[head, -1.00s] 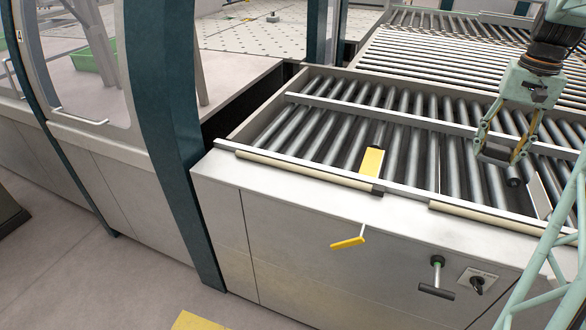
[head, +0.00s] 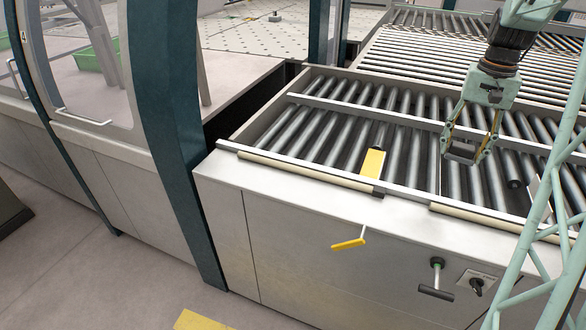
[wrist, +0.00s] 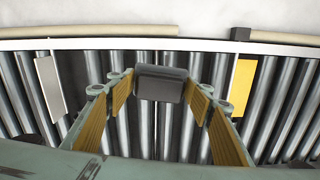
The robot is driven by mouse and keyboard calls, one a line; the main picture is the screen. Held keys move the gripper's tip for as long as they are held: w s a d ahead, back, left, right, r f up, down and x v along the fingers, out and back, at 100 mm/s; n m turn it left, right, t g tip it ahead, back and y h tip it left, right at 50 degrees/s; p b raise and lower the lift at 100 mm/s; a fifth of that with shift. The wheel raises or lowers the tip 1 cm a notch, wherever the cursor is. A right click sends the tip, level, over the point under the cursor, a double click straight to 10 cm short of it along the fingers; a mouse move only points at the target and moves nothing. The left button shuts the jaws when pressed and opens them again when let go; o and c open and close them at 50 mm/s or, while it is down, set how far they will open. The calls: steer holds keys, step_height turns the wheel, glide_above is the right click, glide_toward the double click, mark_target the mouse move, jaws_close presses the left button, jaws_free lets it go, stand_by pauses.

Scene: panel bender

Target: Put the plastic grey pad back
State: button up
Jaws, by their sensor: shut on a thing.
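My gripper (head: 466,148) is shut on a small dark grey pad (head: 459,152), held between its fingertips above the rollers at the front of the table. The pad also shows in the wrist view (wrist: 161,82), between the yellow-lined fingers. How far the pad is above the rollers is hard to tell. A yellow plate (head: 373,164) lies in a gap among the rollers, to the left of my gripper in the head view. A pale plate (wrist: 50,86) sits on the other side, at the left of the wrist view.
The roller table (head: 330,170) has a front rail with beige strips (head: 307,172). A crossbar (head: 375,112) runs behind the front rollers. A yellow-handled lever (head: 349,243) and a dark handle (head: 436,292) stick out of the front panel. A dark teal post (head: 165,130) stands at left.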

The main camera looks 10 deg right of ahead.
steer(key=w+a+f+p, duration=0.2)
steer(key=w+a, duration=0.2)
steer(key=a, duration=0.9)
steer(key=w+a+f+n+p, duration=0.1)
steer(key=w+a+f+p, duration=0.15)
steer(key=a, duration=1.05)
steer(key=w+a+f+p, duration=0.1)
steer(key=w+a+f, duration=0.3)
steer(key=a, duration=1.4)
steer(key=s+a+p, duration=0.1)
steer(key=a, duration=0.4)
steer(key=s+a+f+p, duration=0.1)
steer(key=a, duration=0.4)
steer(key=shift+a, duration=0.15)
steer(key=p, duration=0.1)
glide_above(246, 172)
steer(key=shift+s+d+f, duration=0.2)
steer(key=shift+s+f, duration=0.25)
steer(key=shift+f, duration=0.3)
steer(key=shift+w+a, duration=0.1)
steer(key=shift+w, duration=0.1)
steer(key=shift+w+a+f, duration=0.15)
steer(key=shift+f, duration=0.05)
steer(key=shift+f+p, duration=0.35)
steer(key=shift+f, duration=1.2)
